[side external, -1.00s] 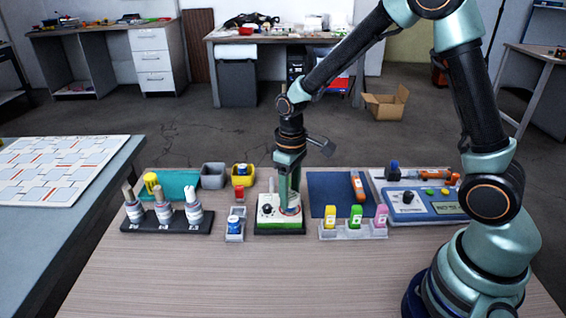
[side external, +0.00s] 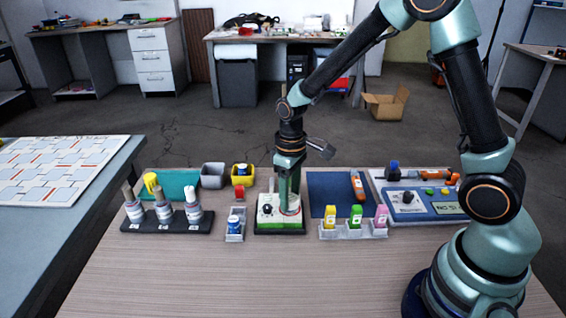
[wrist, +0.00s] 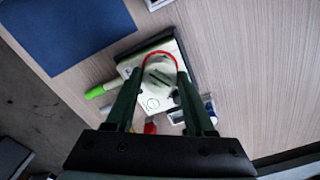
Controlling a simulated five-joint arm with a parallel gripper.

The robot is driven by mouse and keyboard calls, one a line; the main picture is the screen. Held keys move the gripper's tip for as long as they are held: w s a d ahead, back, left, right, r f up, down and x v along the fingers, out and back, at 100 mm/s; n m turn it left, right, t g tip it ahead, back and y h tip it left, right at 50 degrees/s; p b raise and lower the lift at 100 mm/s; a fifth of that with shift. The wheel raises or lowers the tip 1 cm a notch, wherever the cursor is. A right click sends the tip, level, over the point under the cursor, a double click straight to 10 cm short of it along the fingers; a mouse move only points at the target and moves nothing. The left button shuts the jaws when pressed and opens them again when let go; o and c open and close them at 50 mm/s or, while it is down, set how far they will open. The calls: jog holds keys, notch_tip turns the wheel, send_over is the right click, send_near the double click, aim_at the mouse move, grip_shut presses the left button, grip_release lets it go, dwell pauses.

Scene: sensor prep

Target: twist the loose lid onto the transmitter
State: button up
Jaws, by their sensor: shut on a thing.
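The transmitter (side external: 268,216) is a white box with a green front edge and a dark knob, on a dark base near the middle of the table. In the wrist view its pale body (wrist: 152,103) sits below my fingers. The lid (wrist: 159,63) looks round and pale with a red rim, and lies over the transmitter between my fingertips. My gripper (side external: 289,207) points straight down and is shut on the lid; it also shows in the wrist view (wrist: 160,76). How far the lid is seated on the transmitter cannot be told.
Close by are a small blue-capped jar in a holder (side external: 235,230), a row of bottles (side external: 164,214), a blue mat (side external: 325,185), coloured blocks in a tray (side external: 355,220) and a blue panel (side external: 425,205). The front of the table is clear.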

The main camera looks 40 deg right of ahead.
jog(key=shift+f, duration=0.7)
dwell(1.3)
jog(key=o, duration=1.2)
jog(key=shift+o, duration=0.2)
jog(key=shift+r, duration=0.65)
jog(key=shift+r, duration=3)
